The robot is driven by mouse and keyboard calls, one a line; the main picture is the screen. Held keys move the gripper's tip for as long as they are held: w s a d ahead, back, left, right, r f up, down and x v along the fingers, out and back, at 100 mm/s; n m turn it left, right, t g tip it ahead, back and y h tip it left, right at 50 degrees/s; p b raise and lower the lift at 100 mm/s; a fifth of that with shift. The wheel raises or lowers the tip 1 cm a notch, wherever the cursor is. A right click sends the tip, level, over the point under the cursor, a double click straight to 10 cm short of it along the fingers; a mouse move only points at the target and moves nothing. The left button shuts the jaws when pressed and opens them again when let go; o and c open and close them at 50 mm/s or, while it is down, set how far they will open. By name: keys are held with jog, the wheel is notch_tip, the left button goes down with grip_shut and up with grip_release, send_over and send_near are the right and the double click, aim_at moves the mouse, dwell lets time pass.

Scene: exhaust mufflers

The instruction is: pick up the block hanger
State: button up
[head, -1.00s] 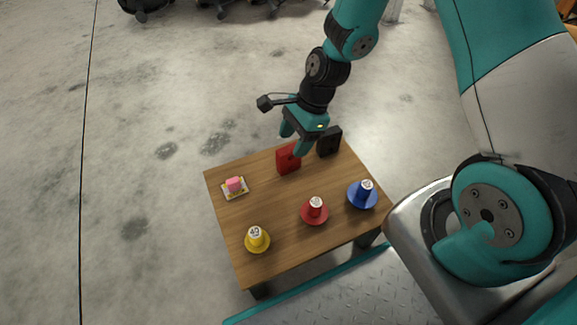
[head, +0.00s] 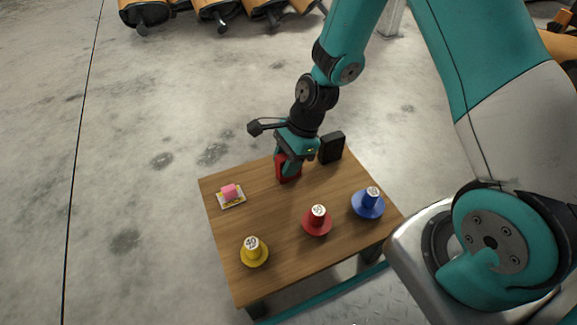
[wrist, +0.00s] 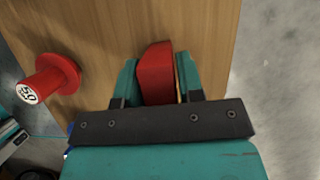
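A red block (head: 283,173), which may be the block hanger, stands on the wooden table near its far edge. My gripper (head: 289,170) is down at it and partly hides it in the head view. In the wrist view the red block (wrist: 155,72) stands between the two teal fingers of my gripper (wrist: 157,75). A thin sliver of gap shows beside the right finger; the left finger looks very close to the block. The block appears to rest on the table.
A black block (head: 331,148) stands just right of my gripper. Yellow (head: 254,253), red (head: 317,221) and blue (head: 368,204) numbered pieces stand nearer. The table (head: 270,215) is clear between them.

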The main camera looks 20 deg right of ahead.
jog(key=c, duration=0.5)
jog(key=shift+r, duration=0.1)
notch_tip(320, 180, up, 20)
jog(key=p, duration=1.2)
